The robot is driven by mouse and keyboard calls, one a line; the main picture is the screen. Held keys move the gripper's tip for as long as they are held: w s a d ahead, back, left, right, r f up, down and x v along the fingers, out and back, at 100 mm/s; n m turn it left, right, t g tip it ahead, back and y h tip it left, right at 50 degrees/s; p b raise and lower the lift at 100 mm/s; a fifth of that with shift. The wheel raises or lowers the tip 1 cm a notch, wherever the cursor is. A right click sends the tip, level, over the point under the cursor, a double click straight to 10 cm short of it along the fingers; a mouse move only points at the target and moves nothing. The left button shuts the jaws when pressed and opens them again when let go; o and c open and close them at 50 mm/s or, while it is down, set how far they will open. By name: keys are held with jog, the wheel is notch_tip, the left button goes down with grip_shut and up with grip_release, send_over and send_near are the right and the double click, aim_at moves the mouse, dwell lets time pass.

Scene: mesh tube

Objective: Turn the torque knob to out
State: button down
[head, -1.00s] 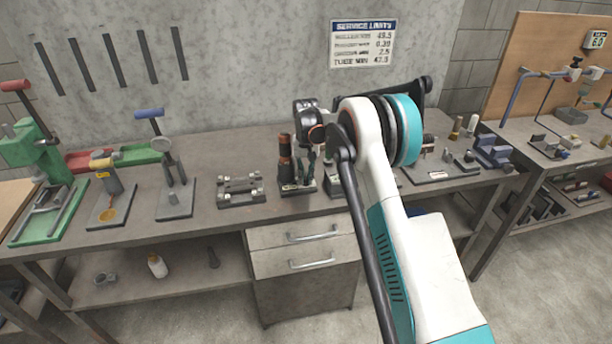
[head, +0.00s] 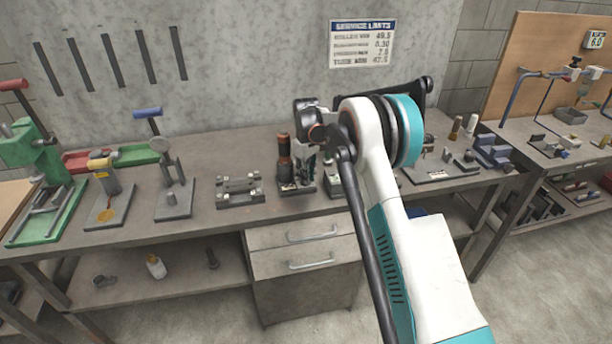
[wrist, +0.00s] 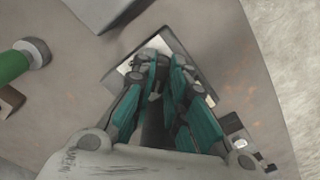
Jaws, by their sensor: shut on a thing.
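My gripper (wrist: 160,75) points down over a small plate (wrist: 196,92) on the bench in the wrist view. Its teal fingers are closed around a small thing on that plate. The fingers hide most of it, so its shape and setting cannot be read; by its place I take it for the torque knob. In the head view my gripper (head: 308,166) is low at the bench, just right of a dark and orange upright tool (head: 285,158). My arm covers part of this area.
A green cylinder with a grey end (wrist: 14,64) lies left in the wrist view, and a grey block (wrist: 104,10) is above. In the head view a grey fixture (head: 240,192) stands left of the gripper. Drawers (head: 300,248) are below the bench top (head: 215,219).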

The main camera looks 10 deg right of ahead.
jog(key=shift+n, duration=2.2)
jog(key=c, duration=1.6)
grip_release()
notch_tip(320, 180, up, 12)
